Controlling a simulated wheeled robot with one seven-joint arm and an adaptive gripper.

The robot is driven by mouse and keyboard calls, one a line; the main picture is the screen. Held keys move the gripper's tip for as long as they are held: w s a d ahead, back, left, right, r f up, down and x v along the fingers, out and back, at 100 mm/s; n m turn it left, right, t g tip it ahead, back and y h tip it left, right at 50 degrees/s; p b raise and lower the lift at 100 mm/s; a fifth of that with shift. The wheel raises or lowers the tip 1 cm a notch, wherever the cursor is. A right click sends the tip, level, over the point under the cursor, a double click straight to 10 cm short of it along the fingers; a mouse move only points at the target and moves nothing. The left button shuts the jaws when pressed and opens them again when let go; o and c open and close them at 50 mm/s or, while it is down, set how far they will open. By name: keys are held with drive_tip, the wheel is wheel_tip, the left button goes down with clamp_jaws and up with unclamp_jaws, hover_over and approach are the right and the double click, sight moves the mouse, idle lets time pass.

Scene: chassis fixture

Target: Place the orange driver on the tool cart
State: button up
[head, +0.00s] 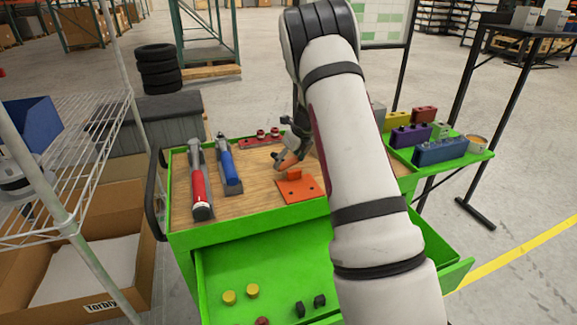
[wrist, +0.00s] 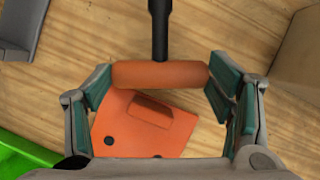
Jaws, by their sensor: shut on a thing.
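My gripper (wrist: 160,95) is shut on the orange driver (wrist: 160,75), its pads at the two ends of the orange grip in the wrist view. A dark shaft runs from the grip toward the top of that view. In the head view the orange driver (head: 287,161) shows below my gripper (head: 293,145), over the wooden top of the green tool cart (head: 250,203). An orange plate (wrist: 130,135) with a raised block lies on the wood beneath; it also shows in the head view (head: 298,189). I cannot tell whether the driver touches the top.
A red tool (head: 200,185) and a blue tool (head: 229,170) lie left on the cart. A red rack (head: 258,140) is at the back. A green side tray (head: 455,167) holds several coloured blocks. The open drawer (head: 225,270) holds small parts.

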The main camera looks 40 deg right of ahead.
drive_tip(key=shift+f, duration=1.3)
drive_tip(key=shift+f, duration=0.1)
drive_tip(key=o, duration=1.2)
